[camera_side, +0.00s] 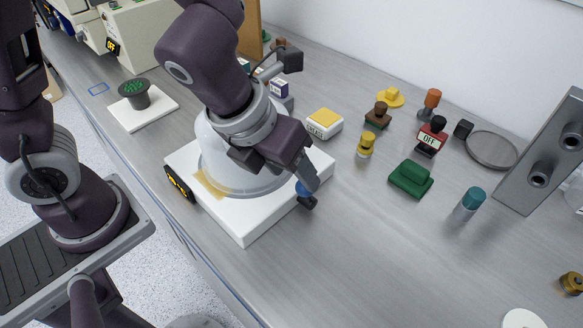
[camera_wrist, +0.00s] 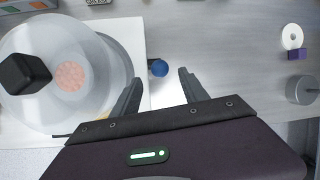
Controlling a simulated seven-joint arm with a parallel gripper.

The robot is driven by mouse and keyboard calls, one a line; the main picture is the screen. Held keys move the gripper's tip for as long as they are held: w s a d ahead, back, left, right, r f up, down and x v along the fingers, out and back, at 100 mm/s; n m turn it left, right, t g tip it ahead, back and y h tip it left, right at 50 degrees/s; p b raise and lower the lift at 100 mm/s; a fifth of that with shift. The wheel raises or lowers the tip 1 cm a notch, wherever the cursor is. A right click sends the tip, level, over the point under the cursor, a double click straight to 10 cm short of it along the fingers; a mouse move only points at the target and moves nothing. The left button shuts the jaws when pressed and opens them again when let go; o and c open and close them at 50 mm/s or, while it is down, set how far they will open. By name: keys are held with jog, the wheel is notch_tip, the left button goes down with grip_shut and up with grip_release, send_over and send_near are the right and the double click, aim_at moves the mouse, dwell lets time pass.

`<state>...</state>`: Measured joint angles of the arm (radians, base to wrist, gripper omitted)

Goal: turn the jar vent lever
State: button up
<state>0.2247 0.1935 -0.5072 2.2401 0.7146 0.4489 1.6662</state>
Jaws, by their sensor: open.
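The clear jar (camera_side: 210,150) stands on a white square base (camera_side: 250,222). In the wrist view the jar (camera_wrist: 100,55) fills the left side, with a black block (camera_wrist: 25,74) over it and a pinkish disc inside. A small blue knob (camera_wrist: 158,68), which looks like the vent lever's end, sticks out beside the jar at the base's edge. A bit of blue (camera_side: 302,188) shows by my fingers in the side view. My gripper (camera_wrist: 160,90) is open and empty, its fingers on either side of the knob's line. In the side view my gripper (camera_side: 307,188) hides most of the lever.
Behind the base are a yellow-topped white box (camera_side: 323,124), a yellow-capped vial (camera_side: 366,146) and a green block (camera_side: 411,179). A teal-capped vial (camera_side: 468,204) and a grey rack (camera_side: 552,155) stand at right.

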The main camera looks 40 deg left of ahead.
jog(key=shift+w, duration=0.1)
jog(key=shift+c, duration=1.3)
jog(key=w+n+g, duration=0.1)
jog(key=w+n, duration=0.1)
jog(key=w, duration=0.1)
jog(key=w+a+r+n+g+y, duration=0.1)
jog(key=w+n, duration=0.4)
jog(key=shift+w+a+r+g+y, duration=0.2)
jog(key=shift+w+r+g+y, duration=0.15)
jog(key=shift+r+g+y, duration=0.05)
grip_shut()
jog(key=w+r+n+g+h, duration=0.4)
jog(key=w+r+n+g, duration=0.1)
jog(key=r+n+g, duration=0.15)
jog(key=s+a+x, duration=0.1)
jog(key=s+x, duration=0.1)
jog(key=x, duration=1.1)
jog(key=shift+a+r, duration=0.3)
jog(key=shift+s, duration=0.25)
